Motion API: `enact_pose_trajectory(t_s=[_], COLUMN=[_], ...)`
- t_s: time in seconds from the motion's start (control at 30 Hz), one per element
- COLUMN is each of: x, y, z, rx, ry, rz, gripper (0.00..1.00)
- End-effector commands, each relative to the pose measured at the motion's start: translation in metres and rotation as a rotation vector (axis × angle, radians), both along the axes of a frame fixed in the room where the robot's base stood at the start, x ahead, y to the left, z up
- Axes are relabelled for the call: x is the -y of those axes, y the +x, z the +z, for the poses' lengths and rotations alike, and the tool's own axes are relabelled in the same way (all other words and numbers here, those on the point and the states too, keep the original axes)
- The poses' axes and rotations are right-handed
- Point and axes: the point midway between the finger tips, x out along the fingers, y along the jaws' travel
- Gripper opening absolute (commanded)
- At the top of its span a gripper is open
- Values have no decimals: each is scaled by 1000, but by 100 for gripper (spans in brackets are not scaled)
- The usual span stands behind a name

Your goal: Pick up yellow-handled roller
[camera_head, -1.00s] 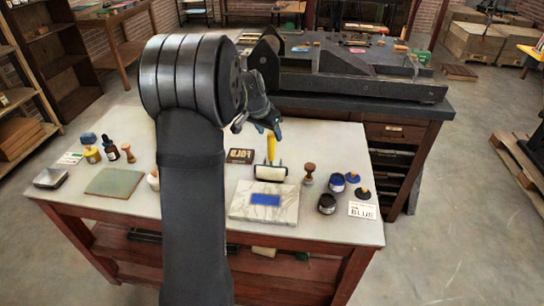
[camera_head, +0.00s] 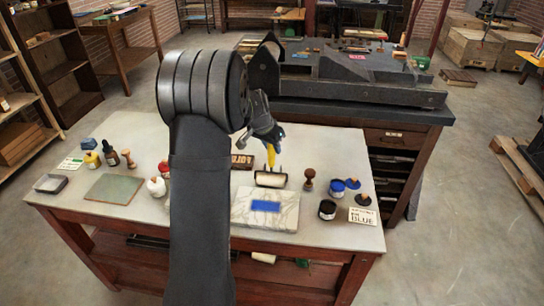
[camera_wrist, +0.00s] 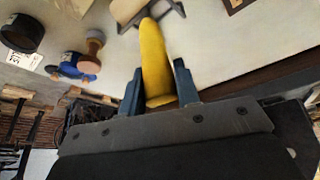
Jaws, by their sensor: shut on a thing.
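The yellow-handled roller (camera_head: 271,179) is at the back of the marble slab (camera_head: 247,211), its pale cylinder facing the slab and its yellow handle pointing up to my gripper. My gripper (camera_head: 270,140) is shut on the yellow handle. In the wrist view the handle (camera_wrist: 155,60) lies between the two blue fingers of my gripper (camera_wrist: 160,90). Part of the roller's head shows at the top edge of that view. I cannot tell whether the roller still touches the table.
A blue ink patch (camera_head: 265,206) lies on the slab. A dark printing block (camera_head: 243,161) lies behind. A green plate (camera_head: 113,188) and bottles are at the left.

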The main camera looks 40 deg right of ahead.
Motion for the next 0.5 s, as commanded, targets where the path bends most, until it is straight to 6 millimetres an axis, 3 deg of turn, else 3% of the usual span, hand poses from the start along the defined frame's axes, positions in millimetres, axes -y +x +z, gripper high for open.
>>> enact_pose_trajectory(t_s=[0.23, 0.4, 0.5], x=[1, 1, 6], y=[1, 1, -20], z=[14, 41, 54], rx=[2, 3, 3], ry=[-3, -3, -2], rz=[0, -1, -7], gripper=[9, 9, 9])
